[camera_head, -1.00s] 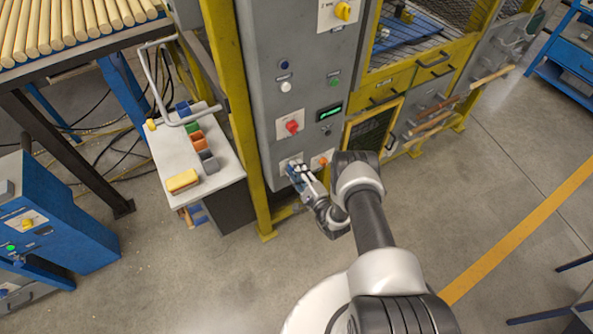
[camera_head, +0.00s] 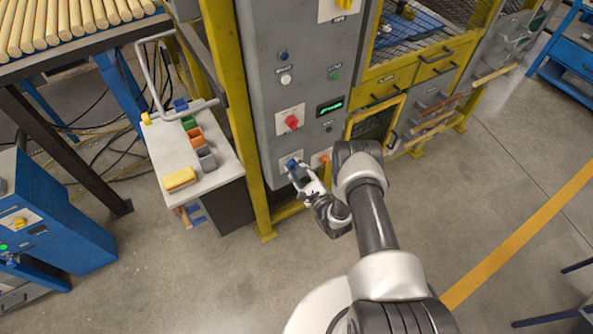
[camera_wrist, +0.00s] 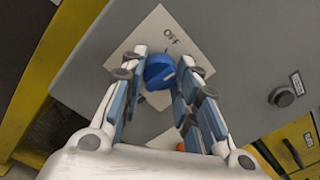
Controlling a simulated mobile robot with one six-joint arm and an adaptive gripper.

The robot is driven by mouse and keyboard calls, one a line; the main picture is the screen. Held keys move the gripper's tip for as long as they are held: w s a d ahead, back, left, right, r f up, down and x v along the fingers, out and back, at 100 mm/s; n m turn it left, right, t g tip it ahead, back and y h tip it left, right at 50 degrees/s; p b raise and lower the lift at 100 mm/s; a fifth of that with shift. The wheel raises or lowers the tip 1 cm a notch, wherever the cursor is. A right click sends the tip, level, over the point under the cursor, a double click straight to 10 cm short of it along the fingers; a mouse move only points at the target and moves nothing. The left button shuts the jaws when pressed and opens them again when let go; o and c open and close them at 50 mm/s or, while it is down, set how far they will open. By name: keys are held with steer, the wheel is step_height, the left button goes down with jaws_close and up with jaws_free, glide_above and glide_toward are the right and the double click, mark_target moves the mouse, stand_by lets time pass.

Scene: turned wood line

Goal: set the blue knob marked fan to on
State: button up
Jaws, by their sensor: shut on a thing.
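The blue knob (camera_head: 291,164) sits on a pale plate low on the grey cabinet front. In the wrist view the blue knob (camera_wrist: 158,72) lies between the fingertips of my gripper (camera_wrist: 163,76). The gripper is shut on it, with a blue-padded finger on either side. The word OFF shows on the plate (camera_wrist: 150,38) just above the knob. Any other marking on the plate is hidden by the fingers or out of sight. I cannot clearly tell which way the knob points. In the head view my gripper (camera_head: 297,172) reaches the knob from the lower right.
A red knob (camera_head: 291,122) is above the blue one, and an orange knob (camera_head: 324,159) is close to its right, near my wrist. A yellow post (camera_head: 235,130) and a side table (camera_head: 222,172) with small bins stand to the left. The floor in front is open.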

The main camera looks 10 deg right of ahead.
steer(key=m+b, duration=0.1)
steer(key=m, duration=0.3)
steer(key=shift+m+b, duration=0.3)
steer(key=shift+b, duration=0.1)
stand_by(0.4)
steer(key=o, duration=1.1)
steer(key=shift+c, duration=0.2)
steer(key=v, duration=1.2)
steer(key=shift+r, duration=0.1)
